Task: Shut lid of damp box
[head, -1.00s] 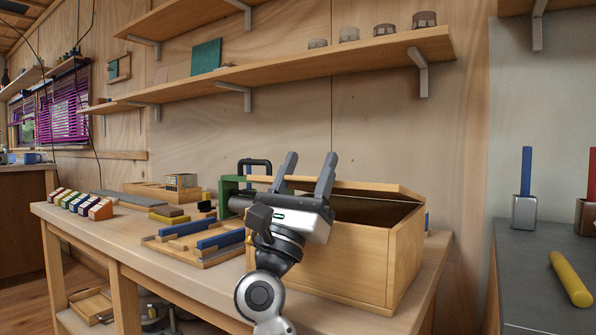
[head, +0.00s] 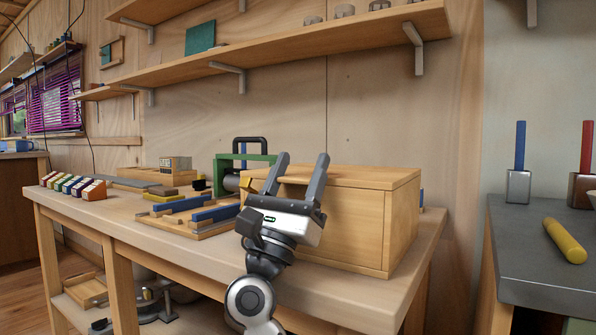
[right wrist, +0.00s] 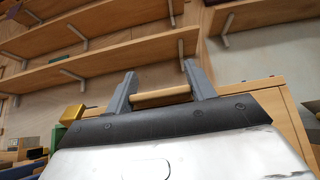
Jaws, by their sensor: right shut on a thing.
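The damp box is a pale wooden box (head: 345,231) at the right end of the workbench. Its lid (head: 365,176) lies flat on top, with no dark gap showing at the rim on the right. My right gripper (head: 300,172) is in front of the box's left part, at lid height, fingers pointing up and away. In the right wrist view its fingers (right wrist: 160,92) are on either side of a thin wooden bar (right wrist: 160,97), which looks like the lid's front lip, and are shut on it. The gripper hides part of the box front. My left gripper is out of view.
Left of the box are a green frame (head: 228,166), blue bars on a wooden board (head: 208,219) and several coloured blocks (head: 75,186). A shelf (head: 300,50) runs above. A grey counter (head: 545,250) with a yellow cylinder (head: 565,241) stands right.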

